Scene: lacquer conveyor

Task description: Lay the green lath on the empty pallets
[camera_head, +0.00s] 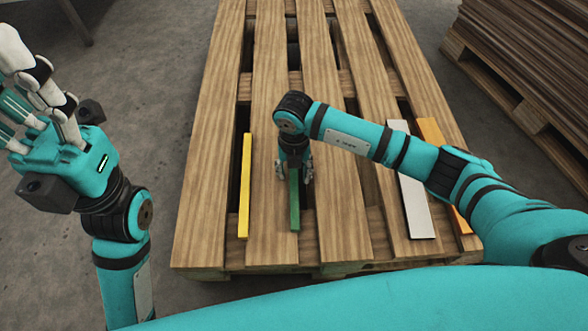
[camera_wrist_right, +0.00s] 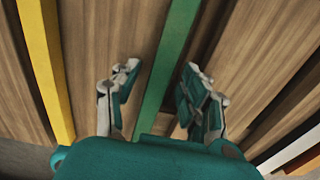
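The green lath (camera_head: 294,205) lies lengthwise on the wooden pallet (camera_head: 215,200), with its near end showing below my right gripper. My right gripper (camera_head: 294,174) points down over the lath in the head view. In the right wrist view its fingers (camera_wrist_right: 163,85) are apart, one on each side of the green lath (camera_wrist_right: 168,62), with a gap on both sides. I cannot tell how high the fingertips are. The lath's far end is hidden by my arm in the head view. My left gripper (camera_head: 25,95) is raised at the left, empty, its fingers spread.
A yellow lath (camera_head: 245,185) lies left of the green one. A white lath (camera_head: 417,207) and an orange lath (camera_head: 430,132) lie to the right, partly under my right arm. A stack of brown boards (camera_head: 540,50) sits on another pallet (camera_head: 520,105) at the upper right. Grey floor surrounds them.

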